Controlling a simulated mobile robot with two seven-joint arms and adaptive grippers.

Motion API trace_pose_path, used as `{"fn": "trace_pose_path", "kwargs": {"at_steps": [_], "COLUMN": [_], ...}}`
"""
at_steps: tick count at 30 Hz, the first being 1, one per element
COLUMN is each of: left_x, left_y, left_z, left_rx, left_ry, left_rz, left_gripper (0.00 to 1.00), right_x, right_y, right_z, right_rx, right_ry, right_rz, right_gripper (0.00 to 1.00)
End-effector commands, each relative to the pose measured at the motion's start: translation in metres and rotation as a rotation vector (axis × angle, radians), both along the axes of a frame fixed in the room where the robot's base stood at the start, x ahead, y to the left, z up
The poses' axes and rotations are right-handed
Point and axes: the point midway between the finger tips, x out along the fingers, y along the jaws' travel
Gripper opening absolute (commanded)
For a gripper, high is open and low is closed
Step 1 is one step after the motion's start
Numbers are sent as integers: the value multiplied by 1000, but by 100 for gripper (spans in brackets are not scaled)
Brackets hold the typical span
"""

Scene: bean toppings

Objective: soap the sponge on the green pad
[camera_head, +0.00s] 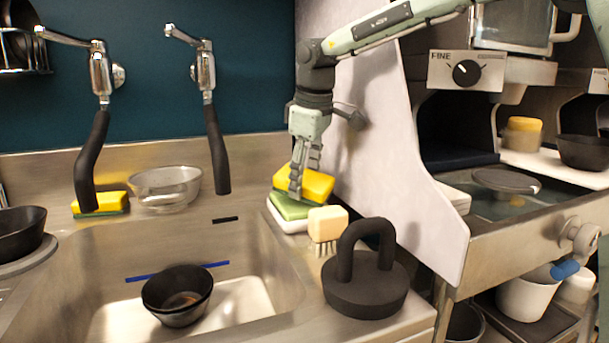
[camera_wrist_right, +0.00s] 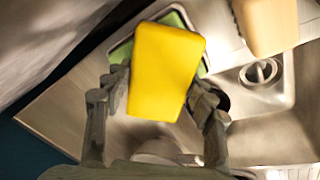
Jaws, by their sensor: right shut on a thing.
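My right gripper (camera_head: 297,190) reaches down at the back right of the sink and is shut on a yellow sponge (camera_head: 317,183). In the right wrist view the yellow sponge (camera_wrist_right: 165,72) sits between the two fingers of the gripper (camera_wrist_right: 158,100). The green pad (camera_head: 289,207) lies on a white tray (camera_head: 289,224) on the counter, right under the sponge. The sponge is slightly tilted over the pad; I cannot tell if they touch. In the wrist view the green pad (camera_wrist_right: 124,53) is mostly hidden behind the sponge. My left gripper is not in view.
A wooden brush (camera_head: 327,224) and a dark weight with a handle (camera_head: 364,291) stand just in front. Another yellow-green sponge (camera_head: 101,203) and a glass bowl (camera_head: 166,187) sit behind the sink. Dark bowls (camera_head: 178,294) lie in the sink. A pale partition (camera_head: 400,170) rises close to the right.

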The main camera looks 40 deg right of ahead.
Motion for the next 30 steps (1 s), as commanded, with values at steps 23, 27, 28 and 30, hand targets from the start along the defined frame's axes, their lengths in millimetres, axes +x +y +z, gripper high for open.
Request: {"fn": "trace_pose_path", "kwargs": {"at_steps": [23,27,28,30], "left_x": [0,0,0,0], "left_y": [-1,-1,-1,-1], "left_z": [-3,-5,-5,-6], "left_rx": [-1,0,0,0], "left_ry": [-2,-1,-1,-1], "left_rz": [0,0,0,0], "left_gripper": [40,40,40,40], "right_x": [0,0,0,0], "right_y": [0,0,0,0], "right_z": [-2,-4,-4,-5], "right_rx": [0,0,0,0], "right_ry": [0,0,0,0], "right_rz": [0,0,0,0], "right_gripper": [33,33,33,33]}}
